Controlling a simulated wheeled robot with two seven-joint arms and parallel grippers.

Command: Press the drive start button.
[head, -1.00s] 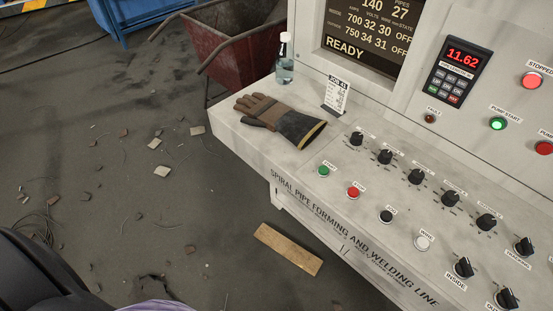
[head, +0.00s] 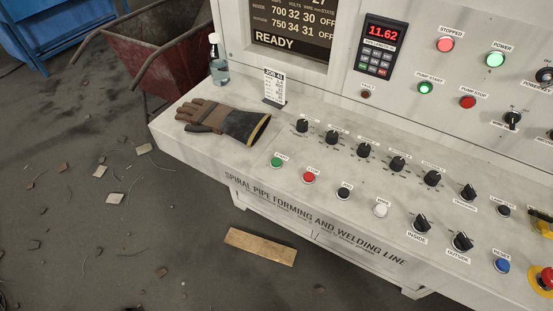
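The green button labelled START (head: 277,162) sits on the sloping front desk of the control console (head: 330,228), left of a red STOP button (head: 309,177). A black button (head: 345,193) and a white button (head: 381,210) follow to the right. Higher on the upright panel, a lit green button (head: 425,88) is labelled PUMP START, next to a red PUMP STOP button (head: 467,102). The display (head: 290,30) reads READY. Neither of my grippers is in view.
A red cart (head: 165,55) is behind left. A wooden board (head: 260,246) and debris lie on the floor. A red emergency button (head: 546,277) is far right.

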